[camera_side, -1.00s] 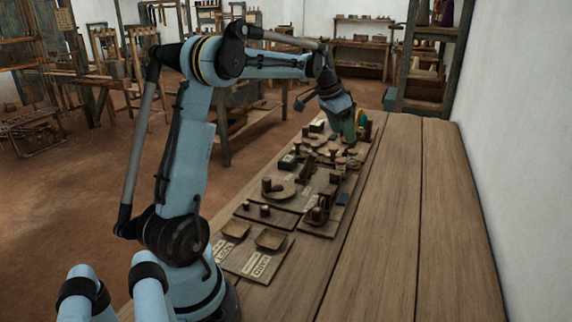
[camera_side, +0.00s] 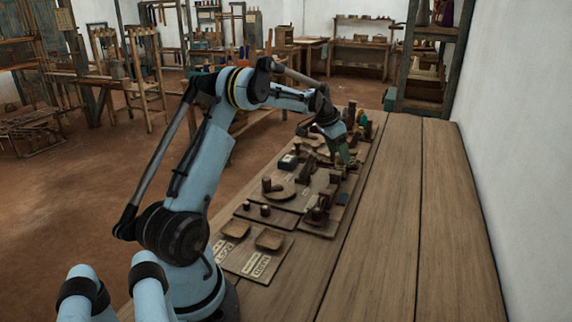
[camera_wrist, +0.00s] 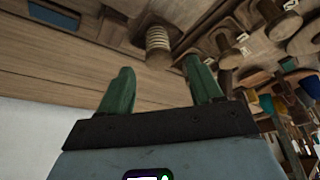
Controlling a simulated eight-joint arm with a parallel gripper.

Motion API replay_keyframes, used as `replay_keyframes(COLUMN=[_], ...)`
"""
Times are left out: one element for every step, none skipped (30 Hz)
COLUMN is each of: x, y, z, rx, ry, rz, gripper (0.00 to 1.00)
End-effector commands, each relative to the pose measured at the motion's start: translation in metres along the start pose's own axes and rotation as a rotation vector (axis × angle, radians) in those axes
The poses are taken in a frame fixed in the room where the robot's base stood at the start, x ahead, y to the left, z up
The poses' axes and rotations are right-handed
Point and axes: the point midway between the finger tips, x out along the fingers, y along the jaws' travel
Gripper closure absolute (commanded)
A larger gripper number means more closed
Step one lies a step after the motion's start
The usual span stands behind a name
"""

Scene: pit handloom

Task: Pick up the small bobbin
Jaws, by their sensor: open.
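My gripper (camera_side: 345,157) is low over the boards of parts on the bench, and its green fingers also show in the wrist view (camera_wrist: 159,64). They are apart with nothing between the tips. A small, pale, ribbed bobbin (camera_wrist: 158,42), probably the small bobbin, stands just past the fingertips in the wrist view, roughly in line with the gap. It looks apart from both fingers. I cannot single it out in the side view, where the gripper and other parts crowd that spot.
Several wooden spools and pegs (camera_wrist: 284,22) stand close to the right finger. A blue block (camera_side: 342,198) lies at the boards' right edge. Two shallow wooden trays (camera_side: 270,240) are near my base. The bench's right side (camera_side: 400,220) is bare.

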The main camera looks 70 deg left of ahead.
Motion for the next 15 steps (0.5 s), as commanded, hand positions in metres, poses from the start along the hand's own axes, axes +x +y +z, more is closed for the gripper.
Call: replay_keyframes(x=[0.009,0.014,0.020,0.024,0.027,0.032,0.034,0.036,0.039,0.040,0.041,0.041,0.041,0.041,0.041], y=[0.001,0.001,0.001,0.001,0.001,0.001,0.001,0.001,0.001,0.001,0.001,0.001,0.001,0.001,0.001], z=[0.000,0.001,0.001,0.002,0.002,0.001,0.001,0.002,0.002,0.002,0.002,0.002,0.002,0.002,0.002], rx=[0.001,0.001,0.000,0.000,0.000,-0.001,0.000,0.000,0.000,0.000,0.000,0.000,0.000,0.000,0.000], ry=[0.000,0.000,0.000,0.000,0.000,0.001,0.001,0.001,0.001,0.001,0.001,0.001,0.001,0.001,0.001], rz=[0.000,0.000,0.000,0.000,0.000,0.000,0.000,0.000,0.000,-0.001,-0.001,-0.001,-0.001,-0.001,-0.001], gripper=[0.35,0.35,0.35,0.35,0.35,0.35,0.35,0.35,0.35,0.35,0.35,0.35,0.35,0.35,0.35])
